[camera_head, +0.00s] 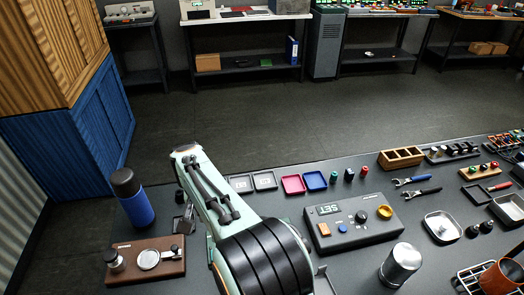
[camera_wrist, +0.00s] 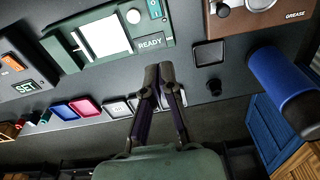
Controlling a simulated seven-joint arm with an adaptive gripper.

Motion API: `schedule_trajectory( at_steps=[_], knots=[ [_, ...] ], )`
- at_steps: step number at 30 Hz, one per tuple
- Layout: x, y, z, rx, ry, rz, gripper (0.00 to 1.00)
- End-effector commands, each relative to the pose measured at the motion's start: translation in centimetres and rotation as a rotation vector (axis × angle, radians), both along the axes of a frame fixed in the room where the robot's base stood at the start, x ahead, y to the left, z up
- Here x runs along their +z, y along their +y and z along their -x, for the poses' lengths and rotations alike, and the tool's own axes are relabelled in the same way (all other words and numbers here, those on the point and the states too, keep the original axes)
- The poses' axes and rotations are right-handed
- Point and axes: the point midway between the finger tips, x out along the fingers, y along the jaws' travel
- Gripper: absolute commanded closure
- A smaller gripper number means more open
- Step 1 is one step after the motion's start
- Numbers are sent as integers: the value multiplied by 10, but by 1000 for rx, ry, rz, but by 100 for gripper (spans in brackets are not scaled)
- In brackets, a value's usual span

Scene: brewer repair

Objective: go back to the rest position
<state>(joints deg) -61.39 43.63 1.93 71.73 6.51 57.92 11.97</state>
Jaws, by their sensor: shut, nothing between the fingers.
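My gripper (camera_wrist: 159,72) shows in the wrist view with its two dark fingers together and nothing between them. It is over the dark workbench (camera_wrist: 225,120), near the edge of a green device with a white panel and a READY label (camera_wrist: 150,41). In the head view my pale green and black arm reaches over the bench from the front, and the gripper cannot be made out there. The arm also hides the green device in that view. I cannot tell the exact height of the fingers above the bench.
A blue bottle (camera_head: 136,204) and a wooden block with a gauge (camera_head: 170,269) stand left of my arm. A grey SET box (camera_head: 352,232), a metal cylinder (camera_head: 400,265), and pink (camera_head: 293,185) and blue (camera_head: 315,181) trays are to the right. The floor behind is clear.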

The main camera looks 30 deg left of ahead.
Motion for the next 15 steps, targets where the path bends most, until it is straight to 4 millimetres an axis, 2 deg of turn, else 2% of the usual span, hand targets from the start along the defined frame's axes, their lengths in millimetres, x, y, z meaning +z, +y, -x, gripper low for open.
schedule_trajectory(
  at_steps=[5,8,11,14,15],
  knots=[
    [0,-1,-1,-3,0,0,100],
    [4,-10,-18,-41,-4,-7,100],
    [36,-28,-55,-122,-39,-61,100],
    [86,-72,-100,-245,-94,-126,100],
    [106,-99,-115,-302,-116,-145,100]
  ],
)
